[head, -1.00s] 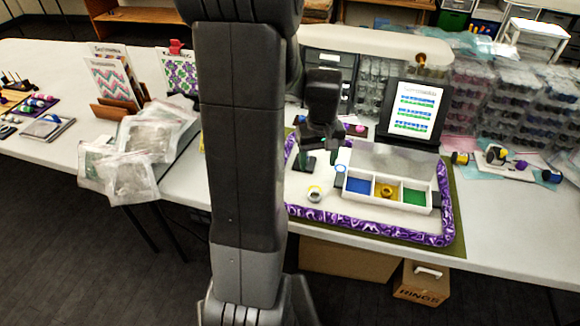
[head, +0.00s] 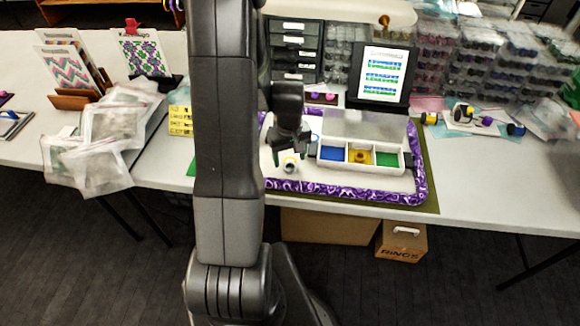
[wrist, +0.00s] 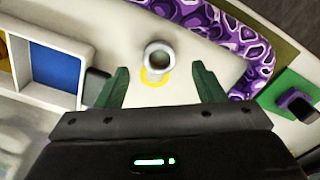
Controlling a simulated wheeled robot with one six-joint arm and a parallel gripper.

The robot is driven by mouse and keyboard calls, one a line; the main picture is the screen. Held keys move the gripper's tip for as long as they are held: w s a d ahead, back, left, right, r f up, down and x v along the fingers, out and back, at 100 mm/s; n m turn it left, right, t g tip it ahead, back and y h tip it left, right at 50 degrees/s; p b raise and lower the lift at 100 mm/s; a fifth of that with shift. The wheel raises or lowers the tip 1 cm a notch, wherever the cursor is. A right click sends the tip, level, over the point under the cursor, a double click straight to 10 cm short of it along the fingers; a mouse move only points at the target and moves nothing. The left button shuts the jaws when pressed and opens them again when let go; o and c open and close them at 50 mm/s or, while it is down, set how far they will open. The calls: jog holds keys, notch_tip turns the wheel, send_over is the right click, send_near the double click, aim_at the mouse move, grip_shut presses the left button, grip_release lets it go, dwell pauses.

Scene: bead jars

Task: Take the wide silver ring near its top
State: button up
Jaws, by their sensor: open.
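The wide silver ring (wrist: 158,57) stands on the white mat surface, over a yellow circle mark (wrist: 152,78), in the wrist view. Its open top faces the camera. In the head view the silver ring (head: 290,166) is small, near the front left of the mat. My gripper (wrist: 162,70) is open, with one green finger on each side of the ring's position and a clear gap on both sides. In the head view my gripper (head: 290,154) is just above and behind the ring. How high the fingertips are against the ring is hard to tell.
A white tray (head: 360,170) with blue, yellow and green compartments stands right of the ring. The mat has a raised purple patterned rim (head: 345,192). A tablet (head: 383,75) stands behind. Plastic bags (head: 110,135) lie at the left.

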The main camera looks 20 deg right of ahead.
jog(key=shift+f, duration=1.3)
jog(key=c, duration=1.1)
jog(key=shift+o, duration=0.2)
jog(key=shift+r, duration=0.1)
